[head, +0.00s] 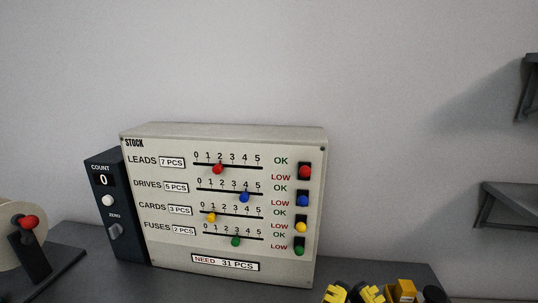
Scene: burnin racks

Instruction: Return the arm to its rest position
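My gripper and arm cannot be made out in the head view. The grey STOCK panel (225,279) stands on a dark surface against the wall. Its red slider (218,169) is near 2, the blue slider (244,197) near 4, the yellow slider (211,217) near 1 and the green slider (235,241) near 3. On its right side are red (305,171), blue (303,201), yellow (300,228) and green (299,251) knobs beside OK and LOW marks. The green knob sits low in its slot.
A dark COUNT box (112,229) reading 0 adjoins the panel's left. Yellow and black items (370,294) are cut off at the bottom edge. Dark shelves (507,202) jut in at right.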

